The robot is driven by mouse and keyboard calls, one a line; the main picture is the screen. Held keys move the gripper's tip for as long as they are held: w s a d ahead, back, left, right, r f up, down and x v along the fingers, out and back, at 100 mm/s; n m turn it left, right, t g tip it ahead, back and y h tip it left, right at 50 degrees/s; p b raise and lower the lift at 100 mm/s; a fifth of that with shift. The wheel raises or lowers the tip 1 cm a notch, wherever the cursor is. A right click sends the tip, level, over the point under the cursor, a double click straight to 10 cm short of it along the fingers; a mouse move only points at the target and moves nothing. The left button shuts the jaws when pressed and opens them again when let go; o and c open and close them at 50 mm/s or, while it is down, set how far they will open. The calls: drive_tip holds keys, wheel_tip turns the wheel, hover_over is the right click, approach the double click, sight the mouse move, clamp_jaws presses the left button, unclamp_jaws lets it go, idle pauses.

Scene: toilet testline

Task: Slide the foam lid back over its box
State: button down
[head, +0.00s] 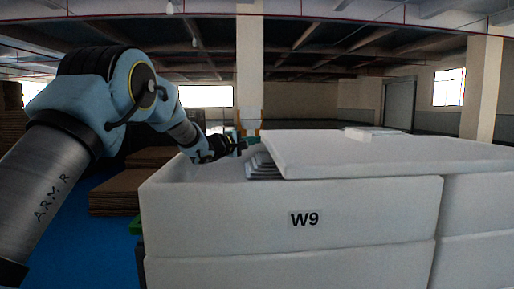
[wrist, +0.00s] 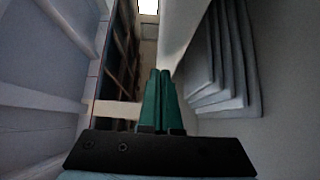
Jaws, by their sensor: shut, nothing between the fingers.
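The white foam box (head: 220,215) bears a W9 label on its front. Its flat white lid (head: 400,155) lies shifted to the right, overhanging the neighbouring box and leaving the left part open. A stack of thin pale sheets (head: 263,168) shows in the opening by the lid's left edge; the sheets also show in the wrist view (wrist: 213,75). My gripper (head: 241,147) is at the far side of the open part, left of the lid. In the wrist view its green fingers (wrist: 160,73) are together with nothing between them. I cannot tell whether they touch the box.
Another white box (head: 478,210) stands close on the right, with more white boxes below. A small white raised piece (head: 370,134) is on top of the lid. Brown flat stacks (head: 115,190) stand at the left on the blue floor (head: 85,255).

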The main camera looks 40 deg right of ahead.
drive_tip(key=shift+s+d+f, duration=0.15)
drive_tip(key=shift+d+f, duration=0.05)
drive_tip(key=shift+f, duration=0.25)
drive_tip(key=shift+s+d+f, duration=0.15)
drive_tip(key=shift+f, duration=0.25)
